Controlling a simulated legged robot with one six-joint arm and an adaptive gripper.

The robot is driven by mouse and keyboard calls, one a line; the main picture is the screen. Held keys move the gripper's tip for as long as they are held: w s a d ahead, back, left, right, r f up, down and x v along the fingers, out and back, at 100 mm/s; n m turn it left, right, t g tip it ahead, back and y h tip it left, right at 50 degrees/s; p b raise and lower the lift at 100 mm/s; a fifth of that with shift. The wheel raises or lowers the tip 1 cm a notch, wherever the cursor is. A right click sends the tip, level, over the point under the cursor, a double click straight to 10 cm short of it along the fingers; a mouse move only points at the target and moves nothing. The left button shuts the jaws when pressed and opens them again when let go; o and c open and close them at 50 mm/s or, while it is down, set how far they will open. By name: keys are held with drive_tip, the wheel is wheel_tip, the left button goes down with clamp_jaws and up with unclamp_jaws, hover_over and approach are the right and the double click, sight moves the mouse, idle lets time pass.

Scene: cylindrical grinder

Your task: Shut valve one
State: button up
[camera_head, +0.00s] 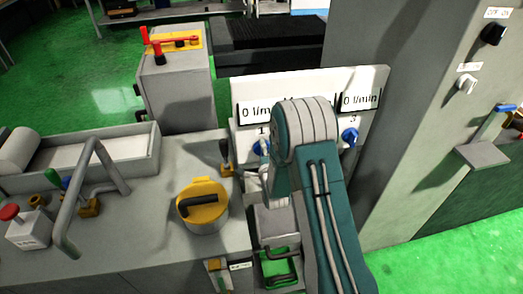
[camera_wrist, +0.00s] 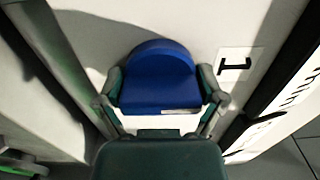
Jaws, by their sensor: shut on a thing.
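Valve one is a blue knob (camera_head: 258,148) on a pale panel (camera_head: 312,84), below the label "1". The display above it reads "0 l/min". In the wrist view the blue knob (camera_wrist: 160,78) fills the space between the two fingers of my gripper (camera_wrist: 162,98). The fingers touch its left and right sides, and the gripper is shut on it. A small white mark shows on the knob's near edge. In the head view my arm covers the panel's middle and most of the gripper.
Another blue knob (camera_head: 349,136), labelled "3", sits right of my arm under a second "0 l/min" display. A yellow round cap with a black handle (camera_head: 204,205) and a bent grey handle (camera_head: 85,195) stand on the machine at left. A tall grey cabinet (camera_head: 425,110) is at right.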

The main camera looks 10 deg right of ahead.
drive_tip(key=shift+s+d+f, duration=0.1)
drive_tip(key=shift+f, duration=0.15)
drive_tip(key=o, duration=0.8)
drive_tip(key=s, duration=1.1)
drive_tip(key=shift+s, duration=0.4)
